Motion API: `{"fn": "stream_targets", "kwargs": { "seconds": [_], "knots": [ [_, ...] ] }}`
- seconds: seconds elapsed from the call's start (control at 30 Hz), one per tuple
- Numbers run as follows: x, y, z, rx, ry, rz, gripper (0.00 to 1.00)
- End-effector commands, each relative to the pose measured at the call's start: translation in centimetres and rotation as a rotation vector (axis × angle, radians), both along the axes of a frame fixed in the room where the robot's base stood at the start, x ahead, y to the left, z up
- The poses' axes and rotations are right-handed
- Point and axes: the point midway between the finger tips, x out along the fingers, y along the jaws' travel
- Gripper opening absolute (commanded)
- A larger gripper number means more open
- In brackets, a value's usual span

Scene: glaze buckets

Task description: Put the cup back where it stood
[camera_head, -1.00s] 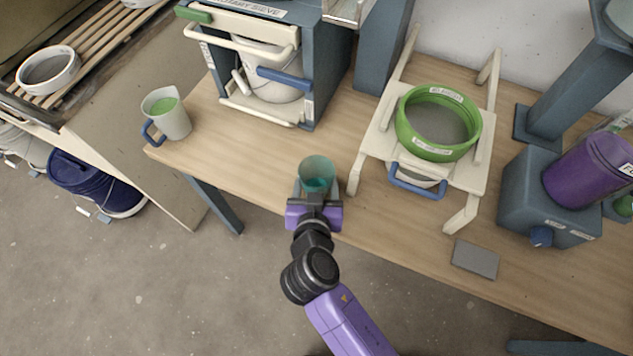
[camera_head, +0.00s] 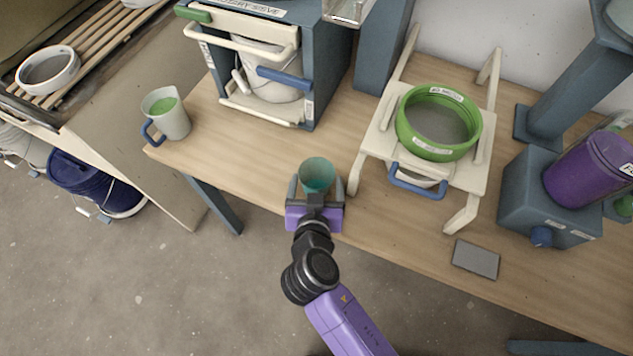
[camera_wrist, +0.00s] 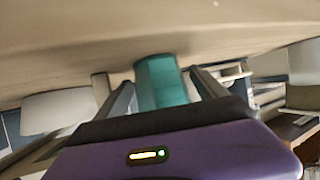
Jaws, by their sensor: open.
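The cup is a small teal, see-through cup (camera_head: 317,174) standing upright near the front edge of the wooden table. In the wrist view the teal cup (camera_wrist: 161,82) is between the two fingers, with a gap on each side. My gripper (camera_head: 316,190) is open around the cup, one finger on the left and one on the right, reaching in from the front edge. In the wrist view my gripper (camera_wrist: 162,95) has its fingers spread and not touching the cup. The cup's lower part is partly hidden by the gripper in the head view.
A green-rimmed sieve (camera_head: 438,123) sits on a cream stand (camera_head: 375,150) to the right. A blue-grey cabinet (camera_head: 330,70) stands behind. A jug with green liquid (camera_head: 168,114) is at the left. A grey slab (camera_head: 475,259) lies near the front edge. Bare wood surrounds the cup.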

Motion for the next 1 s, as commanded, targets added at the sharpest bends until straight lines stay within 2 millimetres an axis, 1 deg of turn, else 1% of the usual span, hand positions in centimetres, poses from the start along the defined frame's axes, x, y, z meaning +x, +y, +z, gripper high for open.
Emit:
{"fn": "stream_targets", "kwargs": {
  "seconds": [0.07, 0.17, 0.4, 0.6, 0.7, 0.8, 1.0],
  "knots": [
    [-0.7, 0.0, 0.4, 0.001, -0.001, 0.002, 0.81],
    [-2.3, 0.0, 1.1, 0.0, -0.001, 0.002, 0.81],
    [-6.9, -0.1, 3.3, 0.0, 0.0, 0.003, 0.81],
    [-9.6, -0.1, 4.7, 0.0, -0.001, 0.001, 0.81],
    [-10.4, -0.2, 5.1, 0.0, 0.0, 0.001, 0.81],
    [-10.8, -0.2, 5.3, -0.001, 0.0, 0.0, 0.81],
    [-10.8, -0.2, 5.4, 0.0, 0.0, 0.0, 0.81]
  ]
}}
